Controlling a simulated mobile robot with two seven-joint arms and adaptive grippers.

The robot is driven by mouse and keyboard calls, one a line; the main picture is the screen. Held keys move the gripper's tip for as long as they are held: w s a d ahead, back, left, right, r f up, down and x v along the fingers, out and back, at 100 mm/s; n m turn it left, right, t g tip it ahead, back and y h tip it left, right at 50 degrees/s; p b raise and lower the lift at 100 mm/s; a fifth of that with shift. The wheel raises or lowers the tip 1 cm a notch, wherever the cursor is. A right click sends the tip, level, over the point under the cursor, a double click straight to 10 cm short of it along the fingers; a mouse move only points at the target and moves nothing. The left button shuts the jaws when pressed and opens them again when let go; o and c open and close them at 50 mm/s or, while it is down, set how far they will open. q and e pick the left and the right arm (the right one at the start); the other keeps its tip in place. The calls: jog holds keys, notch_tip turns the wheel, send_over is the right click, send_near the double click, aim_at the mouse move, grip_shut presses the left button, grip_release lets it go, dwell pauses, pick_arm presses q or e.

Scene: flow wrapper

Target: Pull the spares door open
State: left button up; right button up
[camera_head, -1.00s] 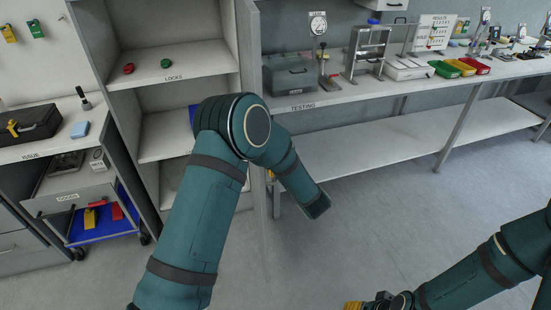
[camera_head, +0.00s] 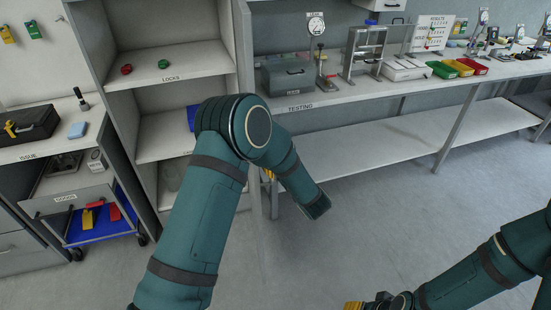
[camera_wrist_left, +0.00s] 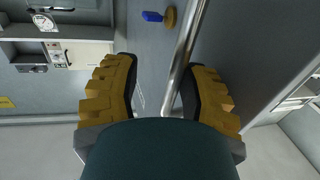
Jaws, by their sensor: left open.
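The spares door appears to be the pale upright panel (camera_head: 243,50) at the right side of the open shelf cabinet, seen nearly edge-on. In the left wrist view a large grey panel (camera_wrist_left: 245,50) fills the upper right, with a long shiny metal bar (camera_wrist_left: 186,48) beside it. The bar looks like the door's handle. My left gripper (camera_wrist_left: 158,70) is open; the bar runs down between its yellow fingers, closer to the right one. I cannot tell whether it touches. In the head view my left arm hides most of this gripper. My right gripper (camera_head: 354,305) is cut off at the bottom edge.
The cabinet shelf (camera_head: 200,68) holds a red and a green lock. A drawer unit with a blue tray (camera_head: 100,228) is at the left. The floor (camera_head: 330,240) in front is clear.

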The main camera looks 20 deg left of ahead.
dwell(0.3)
pick_arm(q)
jog(key=v, duration=1.2)
jog(key=shift+a, duration=0.1)
notch_tip(320, 180, down, 13)
jog(key=m+g+h, duration=0.1)
jog(key=m+h, duration=0.3)
jog(key=h, duration=0.6)
jog(key=s+d+f+m+g+h, duration=0.2)
jog(key=s+f+g+h, duration=0.1)
jog(key=s, duration=0.7)
jog(key=s+d+f+m+g+h, duration=0.1)
jog(key=s+f+g+h, duration=0.3)
jog(key=s, duration=0.6)
jog(key=shift+s+d+m+g+h, duration=0.2)
jog(key=shift+d+m+g+h, duration=0.15)
jog(key=shift+m+g, duration=0.4)
